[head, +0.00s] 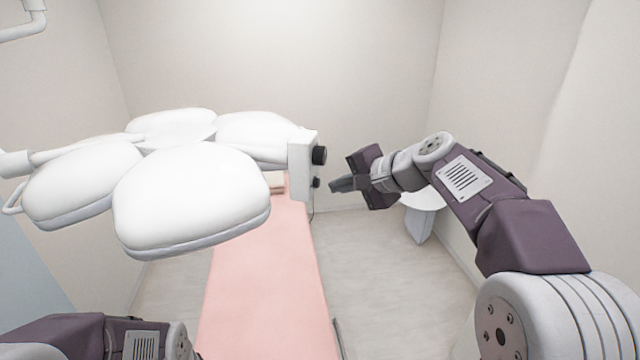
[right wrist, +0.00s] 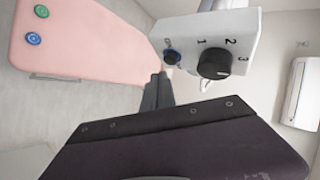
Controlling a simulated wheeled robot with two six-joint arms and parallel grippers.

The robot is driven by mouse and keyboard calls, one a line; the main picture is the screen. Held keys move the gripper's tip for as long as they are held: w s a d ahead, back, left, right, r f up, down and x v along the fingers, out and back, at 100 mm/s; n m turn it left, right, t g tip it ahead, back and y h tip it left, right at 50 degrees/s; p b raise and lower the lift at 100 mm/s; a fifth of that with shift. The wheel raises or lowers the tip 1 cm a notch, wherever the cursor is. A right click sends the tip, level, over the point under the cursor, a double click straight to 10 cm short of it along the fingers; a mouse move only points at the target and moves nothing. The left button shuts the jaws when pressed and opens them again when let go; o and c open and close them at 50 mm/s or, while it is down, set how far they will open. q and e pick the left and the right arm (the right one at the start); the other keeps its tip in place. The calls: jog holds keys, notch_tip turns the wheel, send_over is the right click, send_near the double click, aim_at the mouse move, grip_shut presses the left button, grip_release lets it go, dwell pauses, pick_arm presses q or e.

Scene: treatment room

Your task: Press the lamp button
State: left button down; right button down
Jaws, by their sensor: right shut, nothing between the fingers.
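The lamp (head: 190,190) is a white surgical light with several rounded heads, hanging over the bed. Its white control box (head: 302,165) is at its right end and also shows in the right wrist view (right wrist: 240,35). The box carries a black dial (right wrist: 214,62) marked 1, 2, 3 and a smaller dark button with a blue ring (right wrist: 171,57); the button shows below the dial in the head view (head: 317,183). My right gripper (head: 335,185) is shut and empty, its fingertips just right of the button with a small gap. My left gripper is out of view.
A pink bed (head: 262,270) lies below the lamp, with a green disc (right wrist: 41,11) and a blue disc (right wrist: 33,38) on it. A white round-topped stand (head: 422,203) is behind my right arm. A white wall unit (right wrist: 302,92) shows at right in the wrist view.

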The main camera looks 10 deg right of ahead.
jog(key=shift+w+a, duration=0.2)
jog(key=shift+a, duration=0.2)
jog(key=shift+w+a, duration=0.15)
jog(key=shift+a, duration=0.25)
dwell(0.6)
jog(key=shift+s+d, duration=0.35)
jog(key=shift+d, duration=0.45)
jog(key=shift+d, duration=0.1)
